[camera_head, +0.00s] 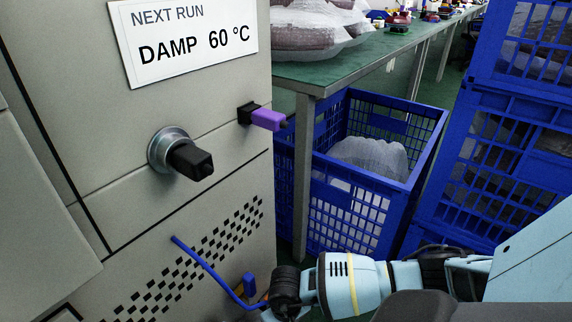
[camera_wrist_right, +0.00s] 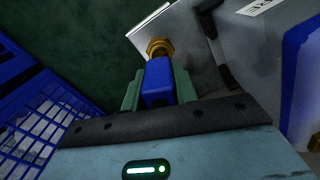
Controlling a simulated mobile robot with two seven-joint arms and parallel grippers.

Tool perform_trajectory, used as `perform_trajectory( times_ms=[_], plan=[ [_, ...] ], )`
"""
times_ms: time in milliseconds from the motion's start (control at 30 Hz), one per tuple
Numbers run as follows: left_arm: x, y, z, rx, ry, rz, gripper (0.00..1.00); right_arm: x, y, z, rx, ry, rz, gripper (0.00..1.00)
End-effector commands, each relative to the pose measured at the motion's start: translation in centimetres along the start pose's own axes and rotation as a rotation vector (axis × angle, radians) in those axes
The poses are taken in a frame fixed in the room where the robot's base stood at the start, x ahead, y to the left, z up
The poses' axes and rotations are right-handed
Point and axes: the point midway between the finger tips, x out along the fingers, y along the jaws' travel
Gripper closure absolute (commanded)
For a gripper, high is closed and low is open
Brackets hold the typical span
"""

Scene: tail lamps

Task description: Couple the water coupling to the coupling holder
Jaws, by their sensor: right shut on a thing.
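The water coupling (camera_wrist_right: 158,82), a blue block with a brass hex end, is between the green fingers of my right gripper (camera_wrist_right: 158,92) in the right wrist view. The fingers are shut on it. The brass end points away from the gripper, toward a pale plate (camera_wrist_right: 182,50); I cannot tell whether they touch. In the head view a blue block (camera_head: 249,283) with brass beside it shows by my right wrist, low in front of the machine. I cannot clearly make out the coupling holder. My left gripper is not in view.
A blue hose (camera_head: 205,266) runs down the grey machine panel (camera_head: 100,160) toward my right wrist. A black knob (camera_head: 190,160) and a purple plug (camera_head: 265,119) stick out above. Blue crates (camera_head: 425,150) and a green-topped table (camera_head: 330,70) stand to the right.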

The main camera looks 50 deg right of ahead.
Motion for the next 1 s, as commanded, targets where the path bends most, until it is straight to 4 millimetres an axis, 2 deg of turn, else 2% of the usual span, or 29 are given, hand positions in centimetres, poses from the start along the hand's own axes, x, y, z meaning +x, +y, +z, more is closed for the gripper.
perform_trajectory(
  times_ms=[433,1000],
  plan=[
    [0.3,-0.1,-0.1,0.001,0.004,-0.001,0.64,0.1,0.0,-0.1,-0.001,0.000,0.000,0.98],
    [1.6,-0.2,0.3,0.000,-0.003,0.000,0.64,1.9,0.0,-0.1,0.000,0.000,0.000,0.98]
  ],
)
